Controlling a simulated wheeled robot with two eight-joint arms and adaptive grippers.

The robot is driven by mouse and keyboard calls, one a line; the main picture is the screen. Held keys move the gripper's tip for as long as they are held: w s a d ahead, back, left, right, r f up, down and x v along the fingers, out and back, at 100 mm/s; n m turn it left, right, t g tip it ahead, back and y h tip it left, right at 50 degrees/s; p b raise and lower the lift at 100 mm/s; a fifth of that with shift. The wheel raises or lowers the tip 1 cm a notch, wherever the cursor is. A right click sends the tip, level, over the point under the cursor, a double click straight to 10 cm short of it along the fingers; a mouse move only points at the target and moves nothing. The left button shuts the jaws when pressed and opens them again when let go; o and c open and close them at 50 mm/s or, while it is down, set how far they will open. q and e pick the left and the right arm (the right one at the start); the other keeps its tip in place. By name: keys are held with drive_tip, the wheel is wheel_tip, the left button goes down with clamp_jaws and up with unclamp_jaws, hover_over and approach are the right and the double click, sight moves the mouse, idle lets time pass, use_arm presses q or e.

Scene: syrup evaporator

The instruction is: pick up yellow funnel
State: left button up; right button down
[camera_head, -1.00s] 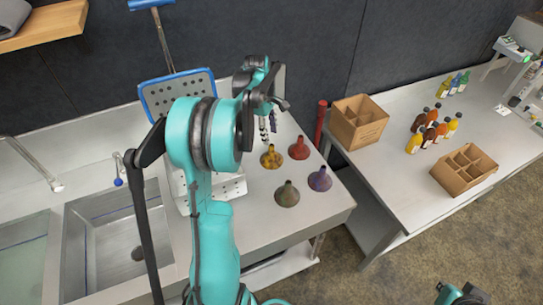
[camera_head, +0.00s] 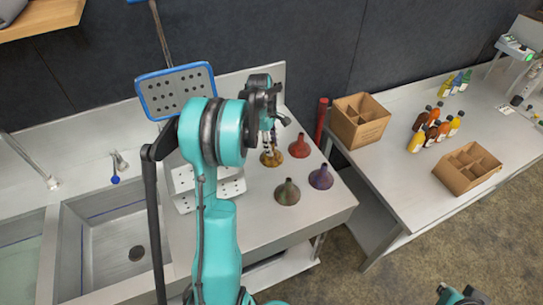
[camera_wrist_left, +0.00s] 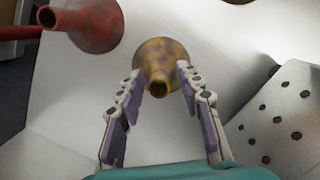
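The yellow funnel (camera_head: 271,158) stands on the steel counter, spout up, with a worn brownish-yellow surface. In the left wrist view the yellow funnel (camera_wrist_left: 160,55) sits just beyond and between the fingertips. My left gripper (camera_head: 269,147) is above it in the head view, and its fingers partly cover the funnel's spout. In the left wrist view my left gripper (camera_wrist_left: 160,78) is open, with one finger on each side of the spout and nothing held. My right gripper (camera_head: 462,296) shows only in part at the bottom edge of the head view.
A red funnel (camera_head: 300,146) stands close beside the yellow one. A green funnel (camera_head: 287,192) and a purple funnel (camera_head: 321,177) are nearer the front. A perforated white rack (camera_head: 226,188) is to the left. A sink (camera_head: 112,240) lies further left.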

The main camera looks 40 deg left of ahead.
use_arm(q)
clamp_jaws()
drive_tip(key=shift+r, duration=0.4)
drive_tip(key=r+p, duration=0.2)
drive_tip(key=r, duration=0.2)
drive_tip(key=shift+d, duration=0.2)
drive_tip(key=s+d+r+p, duration=0.1)
drive_tip(key=s+d+r, duration=0.1)
drive_tip(key=d, duration=0.3)
drive_tip(key=s+d+r+p, duration=0.1)
drive_tip(key=s+d+r, duration=0.1)
drive_tip(key=d+r, duration=0.2)
drive_tip(key=shift+s+d, duration=0.3)
drive_tip(key=shift+d, duration=0.35)
drive_tip(key=shift+r, duration=0.1)
